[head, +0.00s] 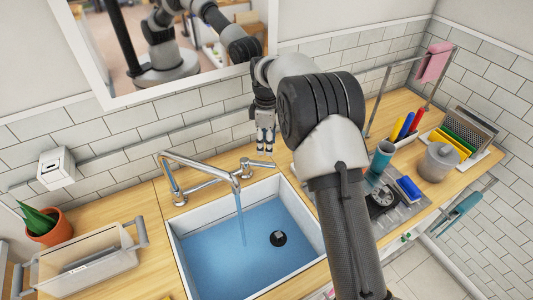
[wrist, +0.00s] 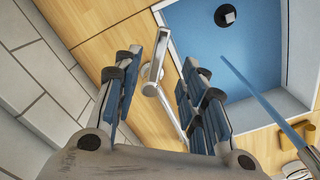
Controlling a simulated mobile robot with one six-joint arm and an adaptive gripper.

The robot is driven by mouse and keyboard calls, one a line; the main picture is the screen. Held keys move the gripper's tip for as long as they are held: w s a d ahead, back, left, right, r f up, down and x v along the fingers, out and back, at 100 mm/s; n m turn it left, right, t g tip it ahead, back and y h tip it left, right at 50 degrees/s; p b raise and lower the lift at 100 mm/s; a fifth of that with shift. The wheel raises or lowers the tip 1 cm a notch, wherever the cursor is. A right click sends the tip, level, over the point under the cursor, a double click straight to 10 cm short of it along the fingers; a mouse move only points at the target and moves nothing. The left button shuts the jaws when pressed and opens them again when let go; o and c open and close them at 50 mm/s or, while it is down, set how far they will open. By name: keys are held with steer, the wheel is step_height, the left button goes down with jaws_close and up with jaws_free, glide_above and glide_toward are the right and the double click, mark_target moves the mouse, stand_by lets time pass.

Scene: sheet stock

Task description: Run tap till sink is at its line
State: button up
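The sink (head: 185,258) has white walls and a blue inside; blue water seems to cover its floor. No level line can be made out. The metal tap (head: 200,165) stands behind it, and a thin blue water stream (head: 241,222) falls from its spout. The stream also shows in the wrist view (wrist: 252,90). A tap lever (head: 258,163) sits at the right of the tap. My gripper (head: 265,146) points down just above this lever. In the wrist view my gripper (wrist: 174,62) is open, with the lever (wrist: 150,89) showing between its fingers; contact cannot be told.
A dark round piece (head: 278,239) shows in the sink. A clear bin (head: 85,262) and potted plant (head: 45,228) stand left. A tiled wall is close behind my gripper.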

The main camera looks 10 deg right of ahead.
steer(key=shift+r, duration=1.7)
stand_by(6.3)
